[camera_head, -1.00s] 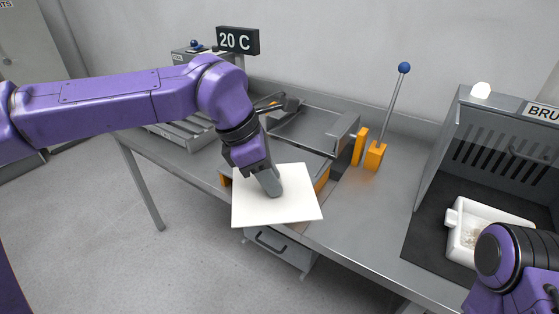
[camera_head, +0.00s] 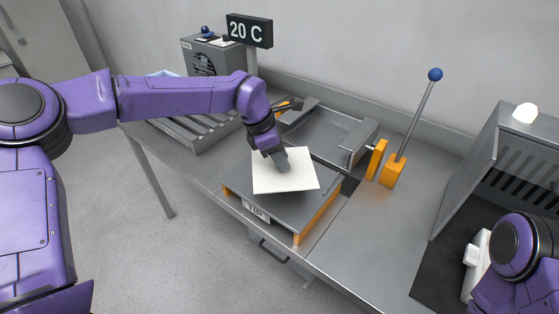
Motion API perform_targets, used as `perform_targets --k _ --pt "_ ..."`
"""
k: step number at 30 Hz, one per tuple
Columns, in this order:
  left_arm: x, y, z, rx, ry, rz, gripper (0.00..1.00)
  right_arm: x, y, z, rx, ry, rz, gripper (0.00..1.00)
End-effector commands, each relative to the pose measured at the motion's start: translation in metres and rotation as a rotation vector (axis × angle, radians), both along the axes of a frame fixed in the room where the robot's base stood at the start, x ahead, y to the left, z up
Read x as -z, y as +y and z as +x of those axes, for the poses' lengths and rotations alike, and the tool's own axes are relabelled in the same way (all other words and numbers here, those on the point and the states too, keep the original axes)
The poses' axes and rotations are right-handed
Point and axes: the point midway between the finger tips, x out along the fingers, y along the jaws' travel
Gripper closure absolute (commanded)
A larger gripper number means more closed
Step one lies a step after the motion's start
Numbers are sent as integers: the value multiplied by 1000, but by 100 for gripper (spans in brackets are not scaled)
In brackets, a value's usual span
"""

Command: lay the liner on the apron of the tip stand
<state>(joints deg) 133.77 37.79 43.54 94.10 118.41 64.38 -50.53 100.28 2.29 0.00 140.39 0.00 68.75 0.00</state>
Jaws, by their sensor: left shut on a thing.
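The liner is a thin white square sheet (camera_head: 298,178). My left gripper (camera_head: 280,163) is shut on it near its back edge and points down at it. The liner is over the back part of the apron (camera_head: 284,212), the flat grey plate at the front of the tip stand. The stand has orange sides and a TIP label (camera_head: 256,211). I cannot tell whether the liner touches the apron or hangs just above it. A grey tray (camera_head: 325,132) sits behind it on the stand. My right arm shows at the lower right, with its gripper out of view.
A lever with a blue knob (camera_head: 435,75) rises from orange blocks right of the stand. A slatted rack (camera_head: 196,126) and a 20 C display (camera_head: 249,31) are behind left.

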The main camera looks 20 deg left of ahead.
Motion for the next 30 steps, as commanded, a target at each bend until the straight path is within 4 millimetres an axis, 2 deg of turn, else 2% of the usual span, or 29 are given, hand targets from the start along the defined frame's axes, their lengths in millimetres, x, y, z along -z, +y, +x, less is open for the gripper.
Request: perform_targets --k 1,8,12,24,25,27,30 --pt "6 3 7 -1 2 1 98 -7 0 0 0 0 0 57" --pt "32 14 26 -4 0 1 98 -16 0 0 0 0 0 57" --pt "58 14 25 -1 0 0 98 -20 0 0 0 0 0 57" --pt "68 14 25 -3 -3 -1 98 -16 0 0 0 0 0 57" --pt "67 14 25 -3 -3 -1 63 -16 0 0 0 0 0 57" --pt "67 14 25 -3 -3 -1 44 -17 0 0 0 0 0 57" --pt "67 14 25 -3 -3 -1 44 -17 0 0 0 0 0 57"
